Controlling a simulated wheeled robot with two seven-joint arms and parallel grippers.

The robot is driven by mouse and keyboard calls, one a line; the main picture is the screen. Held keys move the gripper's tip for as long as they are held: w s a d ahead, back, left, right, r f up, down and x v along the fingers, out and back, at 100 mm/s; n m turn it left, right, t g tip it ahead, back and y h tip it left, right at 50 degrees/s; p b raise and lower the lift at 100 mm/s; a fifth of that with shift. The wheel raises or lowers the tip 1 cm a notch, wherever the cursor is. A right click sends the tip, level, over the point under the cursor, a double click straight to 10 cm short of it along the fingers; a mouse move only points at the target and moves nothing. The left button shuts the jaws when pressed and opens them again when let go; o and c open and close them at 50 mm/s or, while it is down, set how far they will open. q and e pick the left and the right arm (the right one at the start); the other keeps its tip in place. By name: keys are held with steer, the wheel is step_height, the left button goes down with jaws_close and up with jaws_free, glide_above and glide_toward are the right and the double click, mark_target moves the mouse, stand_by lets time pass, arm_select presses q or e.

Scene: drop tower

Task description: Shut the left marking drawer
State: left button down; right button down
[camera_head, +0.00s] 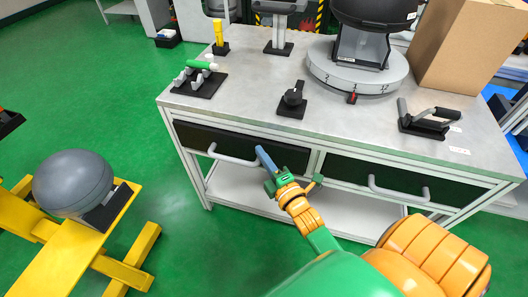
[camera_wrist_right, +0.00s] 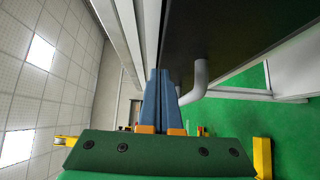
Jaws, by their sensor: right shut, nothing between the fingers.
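The left marking drawer (camera_head: 192,134) has a black front and a pale bar handle (camera_head: 228,159), under the left half of the grey bench. It looks nearly level with the bench frame; I cannot tell whether a small gap is left. My right gripper (camera_head: 262,152) has its blue fingers together and empty, at the right end of this handle, in front of the drawer; contact is unclear. In the right wrist view the shut fingers (camera_wrist_right: 159,75) lie beside the black front (camera_wrist_right: 215,30) and the handle (camera_wrist_right: 199,80). My left gripper is out of view.
The right drawer (camera_head: 345,170) has its own handle. The bench top (camera_head: 240,90) carries several black-based fixtures, a round turntable (camera_head: 330,72) and a cardboard box (camera_head: 465,45). A yellow stand with a grey dome (camera_head: 72,180) is at the left. Green floor between is clear.

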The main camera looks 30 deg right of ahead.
mark_target(267, 145)
steer(key=shift+w+d, duration=0.4)
steer(key=shift+d, duration=0.1)
steer(key=shift+w+d, duration=0.55)
steer(key=shift+d, duration=0.1)
steer(key=shift+w+d+r, duration=0.1)
steer(key=shift+d+r, duration=0.1)
steer(key=shift+d, duration=0.05)
steer(key=shift+r, duration=0.1)
steer(key=shift+a, duration=0.1)
